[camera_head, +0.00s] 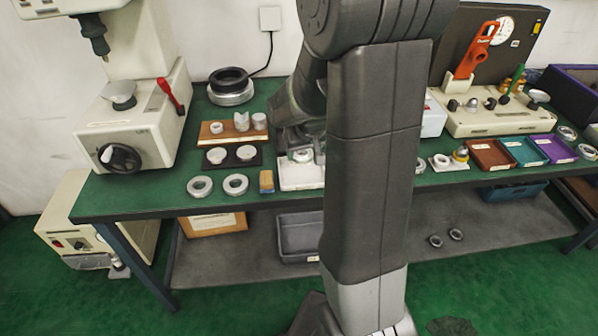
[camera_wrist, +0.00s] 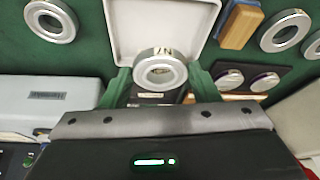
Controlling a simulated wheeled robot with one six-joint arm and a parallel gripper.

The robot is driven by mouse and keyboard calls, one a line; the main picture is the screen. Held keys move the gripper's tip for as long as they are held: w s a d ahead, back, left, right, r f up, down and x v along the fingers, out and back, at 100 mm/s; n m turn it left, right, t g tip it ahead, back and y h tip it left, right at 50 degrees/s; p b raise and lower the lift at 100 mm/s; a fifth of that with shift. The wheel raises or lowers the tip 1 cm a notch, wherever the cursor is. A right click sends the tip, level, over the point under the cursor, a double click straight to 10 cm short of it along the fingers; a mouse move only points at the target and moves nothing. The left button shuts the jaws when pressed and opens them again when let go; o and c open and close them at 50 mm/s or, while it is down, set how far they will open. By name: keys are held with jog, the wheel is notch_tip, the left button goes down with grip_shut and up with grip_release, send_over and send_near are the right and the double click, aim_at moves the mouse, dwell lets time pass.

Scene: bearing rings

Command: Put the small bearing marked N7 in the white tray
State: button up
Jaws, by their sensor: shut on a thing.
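The white tray (camera_head: 296,183) lies near the front edge of the green table; it also shows in the wrist view (camera_wrist: 125,28). My gripper (camera_wrist: 160,80) is shut on a small silver bearing ring (camera_wrist: 177,74), with one green finger on each side of it. A dark marking on the ring's side looks like N7, but it is small. In the head view the ring (camera_head: 302,155) shows at the tray's back part, under my gripper (camera_head: 302,150). I cannot tell whether the ring touches the tray floor.
Two loose rings (camera_head: 200,187) and a wood-and-blue block (camera_head: 266,181) lie left of the tray. A black board with two pale discs (camera_head: 246,153) is behind them. A grey box (camera_wrist: 48,93) stands close beside my gripper. Coloured trays (camera_head: 490,155) are at the right.

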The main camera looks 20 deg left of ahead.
aim_at(305, 163)
jog(key=shift+f, duration=3)
jog(key=shift+f, duration=0.15)
jog(key=o, duration=1.1)
jog(key=shift+b, duration=0.3)
jog(key=shift+o, duration=0.2)
jog(key=shift+r, duration=0.3)
jog(key=p+v, duration=0.1)
jog(key=v, duration=1)
jog(key=shift+s+r, duration=0.2)
jog(key=shift+r, duration=0.1)
jog(key=shift+d, duration=0.15)
